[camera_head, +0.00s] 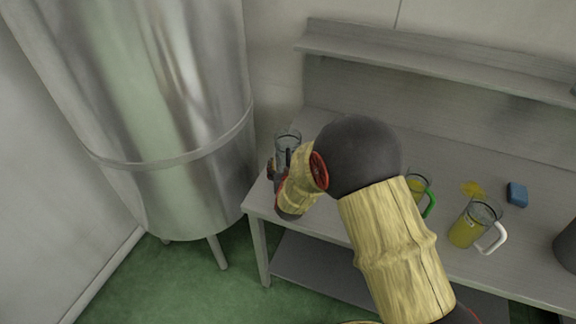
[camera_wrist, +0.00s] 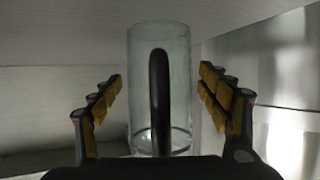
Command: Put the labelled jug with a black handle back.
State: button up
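A clear, empty-looking glass jug with a black handle (camera_wrist: 178,60) stands upright in the middle of the wrist view, its handle towards me. No label shows on the side I see. In the head view the jug (camera_head: 288,139) is near the left end of the metal table (camera_head: 440,175), partly hidden by my arm. My gripper (camera_wrist: 160,80) is open, with one finger on each side of the jug and a small gap visible on both sides. In the head view my gripper (camera_head: 272,171) is mostly hidden behind my wrist.
A green-handled jug (camera_head: 419,185) and a white-handled jug (camera_head: 465,231), both with yellow liquid, stand to the right. A steel tank (camera_head: 160,110) stands left; a wall shelf (camera_head: 430,62) runs behind.

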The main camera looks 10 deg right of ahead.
jog(key=shift+o, duration=0.3)
jog(key=shift+r, duration=0.2)
jog(key=p+v, duration=0.4)
jog(key=v, duration=0.8)
jog(key=s+a+r+n+g+y, duration=0.15)
jog(key=s+r, duration=0.25)
jog(key=r, duration=0.4)
jog(key=s+a+r+n+g+y, duration=0.1)
jog(key=s+a+r+g+y, duration=0.2)
jog(key=r, duration=0.4)
jog(key=s+d+r+g, duration=0.1)
jog(key=s+d+r, duration=0.2)
jog(key=s, duration=0.8)
jog(key=s+d+r+g+h, duration=0.1)
jog(key=s+d+r+g, duration=0.1)
jog(key=s, duration=0.9)
jog(key=shift+s+d+r, duration=0.25)
jog(key=shift+d+r, duration=0.45)
jog(key=shift+d, duration=0.5)
jog(key=shift+h, duration=0.25)
jog(key=shift+c, duration=0.9)
